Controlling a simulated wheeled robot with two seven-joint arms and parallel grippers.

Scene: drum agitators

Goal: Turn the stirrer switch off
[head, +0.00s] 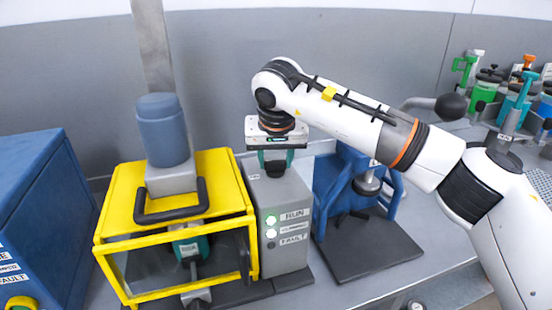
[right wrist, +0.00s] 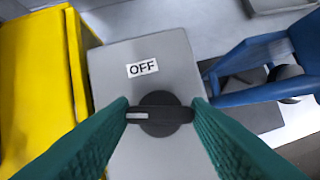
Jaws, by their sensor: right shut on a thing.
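The stirrer switch is a black rotary knob (right wrist: 160,114) on top of a grey control box (head: 284,225). Its bar lies crosswise in the right wrist view, with the white mark at its left end. An OFF label (right wrist: 142,68) is above it, slightly left. My right gripper (head: 275,165) points down over the box top, and its teal fingers are shut on the two ends of the bar. My left gripper is not in view.
A yellow guard cage (head: 128,215) with a black handle stands directly left of the box. A blue stand (head: 338,185) on a dark plate is at the right. A blue cabinet (head: 45,205) is far left. Coloured vessels (head: 487,92) stand at the back right.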

